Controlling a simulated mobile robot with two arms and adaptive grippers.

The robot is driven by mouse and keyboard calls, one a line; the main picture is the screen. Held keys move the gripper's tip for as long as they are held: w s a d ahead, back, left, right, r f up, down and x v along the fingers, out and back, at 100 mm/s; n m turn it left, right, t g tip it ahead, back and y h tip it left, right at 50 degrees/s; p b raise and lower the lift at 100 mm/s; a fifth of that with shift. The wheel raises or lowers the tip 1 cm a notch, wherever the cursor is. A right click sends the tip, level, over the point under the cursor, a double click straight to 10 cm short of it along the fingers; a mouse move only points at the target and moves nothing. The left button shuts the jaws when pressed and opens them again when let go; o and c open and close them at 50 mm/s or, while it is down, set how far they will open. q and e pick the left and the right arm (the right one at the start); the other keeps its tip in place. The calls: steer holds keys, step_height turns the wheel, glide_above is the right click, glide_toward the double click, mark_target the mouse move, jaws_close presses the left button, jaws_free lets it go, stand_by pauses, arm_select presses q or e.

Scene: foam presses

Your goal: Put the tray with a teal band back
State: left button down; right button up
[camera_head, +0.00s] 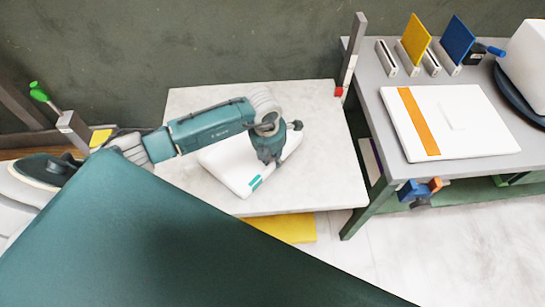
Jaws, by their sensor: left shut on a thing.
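The white tray with a teal band (232,168) is over the pale, marbled tabletop (325,182) in the middle of the view. A short part of its teal band (255,183) shows at its near edge. My left gripper (270,157) points down at the tray's right part and is shut on it. The gripper and wrist hide part of the tray. I cannot tell whether the tray rests on the tabletop or is held just above it. My right gripper is not in view.
A grey table (372,112) at right bears a white tray with an orange band (450,120), and yellow (414,40) and blue (457,40) panels standing in holders. A dark post (352,50) stands between the tables. The pale tabletop's right part is clear.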

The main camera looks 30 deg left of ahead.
arm_select(q)
steer(key=shift+f, duration=0.15)
steer(key=c, duration=1.6)
jaws_free()
steer(key=shift+r, duration=0.75)
steer(key=r, duration=0.3)
steer(key=s+r+b, duration=0.1)
steer(key=r, duration=0.7)
steer(key=shift+s+a+b, duration=0.2)
steer(key=shift+s+b, duration=0.05)
steer(key=shift+b, duration=0.05)
steer(key=shift+f, duration=0.1)
